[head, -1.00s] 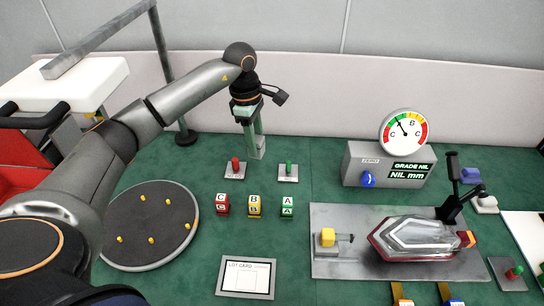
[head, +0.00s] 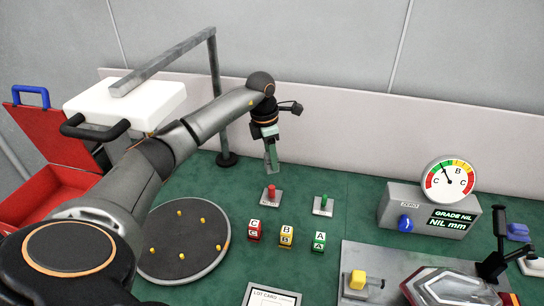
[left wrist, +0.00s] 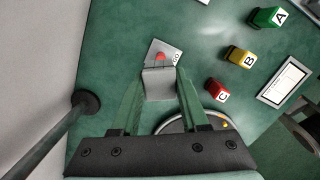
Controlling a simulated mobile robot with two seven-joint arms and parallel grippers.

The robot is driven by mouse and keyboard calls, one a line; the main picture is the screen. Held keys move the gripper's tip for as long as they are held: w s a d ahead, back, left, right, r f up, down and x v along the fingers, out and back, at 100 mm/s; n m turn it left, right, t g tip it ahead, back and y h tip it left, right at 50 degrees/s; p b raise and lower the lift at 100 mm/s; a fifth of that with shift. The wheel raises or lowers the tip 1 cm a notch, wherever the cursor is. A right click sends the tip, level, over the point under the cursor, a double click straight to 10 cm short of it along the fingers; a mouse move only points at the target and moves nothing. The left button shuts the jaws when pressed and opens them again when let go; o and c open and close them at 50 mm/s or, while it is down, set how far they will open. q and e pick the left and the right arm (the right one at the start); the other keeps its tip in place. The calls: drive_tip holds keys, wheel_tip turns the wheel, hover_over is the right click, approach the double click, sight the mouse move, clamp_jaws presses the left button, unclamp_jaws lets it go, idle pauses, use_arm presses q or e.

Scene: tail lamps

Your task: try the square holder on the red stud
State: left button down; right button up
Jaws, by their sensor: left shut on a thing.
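The red stud (head: 271,190) stands upright on a small grey plate at the back of the green table. It also shows in the left wrist view (left wrist: 160,57), just beyond the held piece. My left gripper (head: 271,160) is above and slightly behind the stud in the head view, fingers pointing down. In the left wrist view its green fingers (left wrist: 159,98) are closed on a grey square holder (left wrist: 158,84). The holder looks apart from the stud; its underside is hidden. My right gripper is not in view.
A green stud (head: 323,202) stands to the right. Lettered blocks in red (head: 254,231), yellow (head: 286,237) and green (head: 319,242) sit in front. A round grey disc (head: 185,262) with yellow pegs lies left. A dial gauge box (head: 425,208) stands right. A metal post (head: 224,110) rises behind.

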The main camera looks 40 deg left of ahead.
use_arm(q)
drive_tip(key=shift+f+b, duration=1.65)
drive_tip(key=shift+f, duration=1.25)
drive_tip(key=shift+f, duration=0.2)
drive_tip(key=shift+f, duration=0.4)
drive_tip(key=shift+r, duration=0.2)
drive_tip(key=shift+r+p, duration=0.3)
drive_tip(key=shift+p, duration=0.05)
